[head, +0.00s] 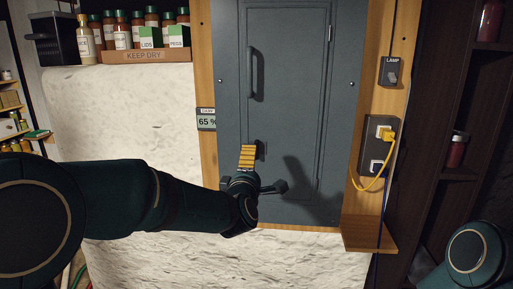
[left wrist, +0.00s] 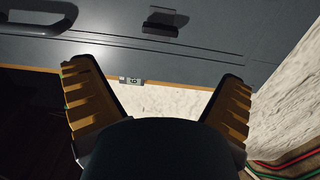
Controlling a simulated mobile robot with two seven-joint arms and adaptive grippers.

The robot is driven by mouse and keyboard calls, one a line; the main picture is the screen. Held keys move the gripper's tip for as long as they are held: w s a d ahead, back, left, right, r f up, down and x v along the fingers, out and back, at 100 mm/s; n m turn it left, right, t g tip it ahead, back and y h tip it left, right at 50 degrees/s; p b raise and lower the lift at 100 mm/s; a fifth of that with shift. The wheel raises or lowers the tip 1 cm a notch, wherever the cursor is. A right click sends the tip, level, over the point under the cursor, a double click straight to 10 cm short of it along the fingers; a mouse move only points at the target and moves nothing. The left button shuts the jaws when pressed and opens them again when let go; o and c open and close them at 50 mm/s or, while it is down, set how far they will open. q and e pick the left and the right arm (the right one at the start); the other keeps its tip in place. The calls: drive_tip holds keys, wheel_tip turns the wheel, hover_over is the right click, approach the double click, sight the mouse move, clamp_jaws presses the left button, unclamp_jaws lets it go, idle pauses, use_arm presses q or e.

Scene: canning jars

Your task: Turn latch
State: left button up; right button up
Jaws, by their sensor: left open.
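A tall grey metal cabinet door (head: 297,110) fills the middle of the head view. A dark vertical pull handle (head: 256,75) is on its left side. The small dark latch (head: 262,150) sits lower on the door's left edge, partly hidden by my left gripper (head: 263,170). In the left wrist view the latch (left wrist: 160,22) is a short dark block beyond the fingertips, with the handle (left wrist: 40,17) to its left. My right gripper is out of view.
A 65 % display (head: 206,120) is on the wooden post left of the cabinet. A lamp switch (head: 392,72) and an outlet with a yellow plug (head: 385,133) are on the right. Bottles stand in a KEEP DRY tray (head: 145,56) upper left. A wooden ledge (head: 370,243) juts out lower right.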

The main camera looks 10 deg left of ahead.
sight(257, 159)
use_arm(q)
drive_tip(key=w+p, duration=0.1)
drive_tip(key=w, duration=1.2)
drive_tip(key=shift+w, duration=0.4)
drive_tip(key=shift+c, duration=0.2)
drive_tip(key=c, duration=1.2)
